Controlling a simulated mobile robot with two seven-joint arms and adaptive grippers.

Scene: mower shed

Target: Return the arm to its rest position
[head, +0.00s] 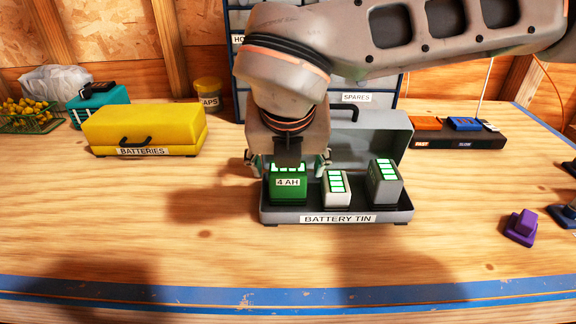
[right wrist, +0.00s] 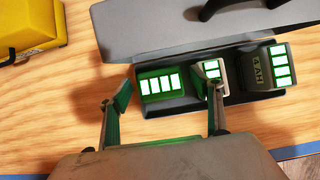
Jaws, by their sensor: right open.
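My right gripper (head: 288,162) hangs over the left end of the open grey battery tin (head: 395,216), labelled BATTERY TIN. Its jaws are open, with one finger on each side of the green 4 AH battery (head: 287,189). The right wrist view shows this battery (right wrist: 160,92) between the spread fingers (right wrist: 165,102); whether they touch it I cannot tell. A small light grey battery (head: 336,188) stands in the tin's middle and a taller grey one (head: 384,182) at its right. All three show lit green bars. My left gripper is out of view.
The yellow BATTERIES case (head: 145,125) stands closed at the left. The tin's raised lid (head: 385,135) and the SPARES rack (head: 357,97) are behind. A charger strip (head: 458,141) and a purple object (head: 521,225) are at the right. The front of the bench is clear.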

